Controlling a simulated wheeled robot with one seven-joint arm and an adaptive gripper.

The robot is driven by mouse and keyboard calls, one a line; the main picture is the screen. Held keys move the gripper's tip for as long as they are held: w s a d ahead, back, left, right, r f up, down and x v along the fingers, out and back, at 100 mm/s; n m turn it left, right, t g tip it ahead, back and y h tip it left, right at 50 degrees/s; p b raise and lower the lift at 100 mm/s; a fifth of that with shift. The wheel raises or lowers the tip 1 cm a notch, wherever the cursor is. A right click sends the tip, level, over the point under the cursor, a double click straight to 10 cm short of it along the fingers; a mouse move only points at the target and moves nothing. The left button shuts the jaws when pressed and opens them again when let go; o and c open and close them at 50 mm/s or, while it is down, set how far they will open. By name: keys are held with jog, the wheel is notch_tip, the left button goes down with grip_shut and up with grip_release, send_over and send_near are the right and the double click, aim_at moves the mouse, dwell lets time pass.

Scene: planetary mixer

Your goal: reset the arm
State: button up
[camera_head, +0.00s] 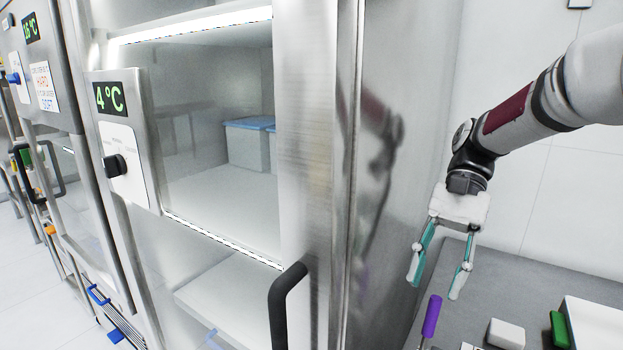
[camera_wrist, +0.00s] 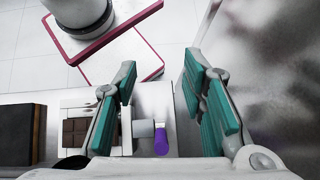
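My gripper (camera_head: 437,283) hangs from the arm at the right of the head view, pointing down. Its two teal-padded fingers are spread apart with nothing between them. In the wrist view my gripper (camera_wrist: 162,88) also shows open, with a clear gap between the pads. A purple-handled tool (camera_head: 431,316) is below the fingertips, apart from them. The purple handle also shows in the wrist view (camera_wrist: 161,140), low between the fingers. The arm is bent, reaching in from the upper right.
A grey counter (camera_head: 545,279) lies under my gripper, with a white block (camera_head: 506,334) and a green item (camera_head: 559,329). A steel cabinet with a glass door, a "4 °C" display (camera_head: 109,98) and a black handle (camera_head: 287,308) stands left. A brown segmented block (camera_wrist: 75,132) shows in the wrist view.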

jog(key=s+r+n+t+h+p, duration=0.2)
jog(key=s+t, duration=0.3)
jog(key=s, duration=0.4)
jog(key=s+r+n+t+h+p, duration=0.1)
jog(key=s+r+n+t+h, duration=0.1)
jog(key=s+n+t, duration=0.3)
jog(key=s+t+h, duration=0.1)
jog(key=s, duration=0.3)
jog(key=shift+d+n+h+p, duration=0.25)
jog(key=shift+n+h+p, duration=0.05)
jog(key=shift+p, duration=0.1)
